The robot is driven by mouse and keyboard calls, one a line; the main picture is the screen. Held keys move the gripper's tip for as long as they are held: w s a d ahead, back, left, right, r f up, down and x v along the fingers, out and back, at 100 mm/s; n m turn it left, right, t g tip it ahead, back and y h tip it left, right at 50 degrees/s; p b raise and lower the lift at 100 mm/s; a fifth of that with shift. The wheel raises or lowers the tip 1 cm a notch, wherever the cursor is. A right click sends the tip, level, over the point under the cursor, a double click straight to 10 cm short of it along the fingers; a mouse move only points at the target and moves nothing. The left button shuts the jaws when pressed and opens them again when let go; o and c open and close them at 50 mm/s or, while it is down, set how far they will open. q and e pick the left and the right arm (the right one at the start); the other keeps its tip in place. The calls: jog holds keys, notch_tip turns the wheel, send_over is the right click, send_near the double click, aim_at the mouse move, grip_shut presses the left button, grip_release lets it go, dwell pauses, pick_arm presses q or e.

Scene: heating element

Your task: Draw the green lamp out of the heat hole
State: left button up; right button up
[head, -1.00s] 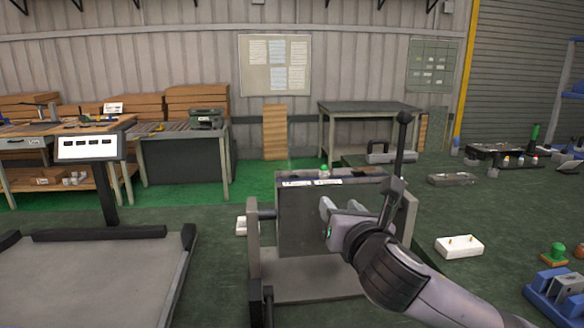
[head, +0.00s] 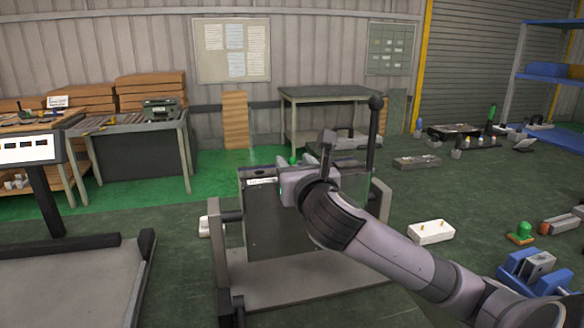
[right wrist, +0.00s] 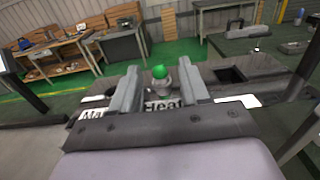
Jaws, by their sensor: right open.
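The green lamp (right wrist: 160,72) has a round green top on a grey base. It stands upright at the "Heat" label on the dark machine top (right wrist: 262,84). In the head view, only its green tip (head: 293,160) shows behind my right gripper (head: 290,178). The right gripper is open, with one finger on each side of the lamp in the wrist view. I cannot tell whether either finger touches it. The heat hole is hidden under the lamp and behind the gripper. My left gripper is not in view.
A dark square opening (right wrist: 230,75) lies right of the lamp on the machine top. A black upright lever (head: 375,135) rises at the machine's right. A white block (head: 431,232) and another green lamp (head: 524,230) sit on the floor to the right.

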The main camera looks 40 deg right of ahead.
jog(key=shift+x, duration=1.15)
grip_shut()
jog(key=shift+r, duration=0.1)
